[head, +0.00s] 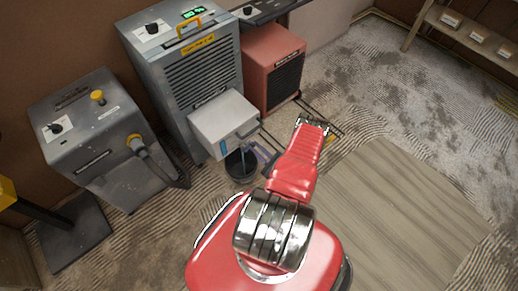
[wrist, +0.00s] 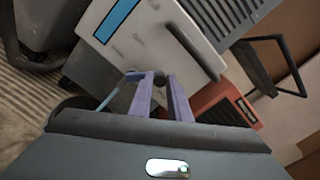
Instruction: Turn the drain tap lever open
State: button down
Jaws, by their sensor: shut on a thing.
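The white tank (head: 222,120) at the foot of the grey dehumidifier has a blue strip on its front. It fills the top of the wrist view (wrist: 140,45), tilted. My gripper (head: 262,152), with purple fingers, is at the tank's lower front edge. In the wrist view my gripper (wrist: 158,84) has its fingers on either side of a small dark part, the drain tap lever (wrist: 160,82). It is shut on that part. Most of the tap is hidden by the fingers, so the lever's angle is unclear.
A black bucket (head: 240,166) stands below the tank, with a pale blue tube running down into it. A red heater (head: 272,68) stands behind right, and a grey machine (head: 100,135) with a hose stands left. Boards (head: 400,205) cover the floor at right.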

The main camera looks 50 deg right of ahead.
jog(key=shift+w+a+r+n, duration=0.15)
jog(key=shift+a+n, duration=0.45)
jog(key=shift+n, duration=0.75)
jog(key=shift+w+a+r+n, duration=0.15)
jog(key=shift+a+n, duration=0.45)
jog(key=shift+n, duration=0.8)
jog(key=shift+w+a+r+n, duration=0.15)
jog(key=shift+a+n, duration=0.45)
jog(key=shift+n, duration=0.75)
jog(key=shift+s, duration=0.1)
jog(key=c, duration=1.7)
grip_release()
jog(key=shift+o, duration=0.2)
jog(key=shift+r, duration=0.1)
jog(key=v, duration=1.3)
jog(key=shift+s, duration=0.4)
